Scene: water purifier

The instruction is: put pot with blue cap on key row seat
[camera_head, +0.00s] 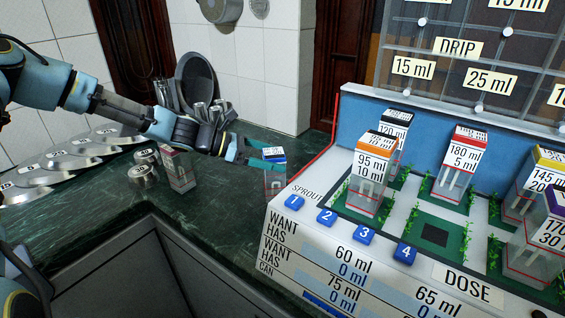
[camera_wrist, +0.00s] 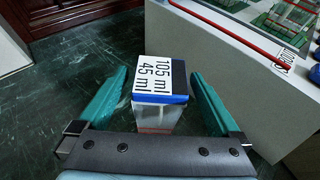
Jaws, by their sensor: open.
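The pot with the blue cap (camera_head: 274,170) stands on the dark green counter, left of the white dosing console. In the wrist view its top (camera_wrist: 160,76) reads 105 ml and 45 ml. My gripper (camera_head: 262,156) is open, with one teal finger on each side of this pot. The wrist view shows gaps between the fingers (camera_wrist: 158,72) and the pot. A bare green seat with a dark square (camera_head: 434,235) lies on the console behind blue keys 3 (camera_head: 364,234) and 4 (camera_head: 404,252). An orange-capped pot (camera_head: 370,180) occupies the seat behind keys 1 and 2.
Black- (camera_head: 393,135), red- (camera_head: 459,160), yellow- (camera_head: 537,183) and purple-capped (camera_head: 541,245) pots stand on the console among small plants.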

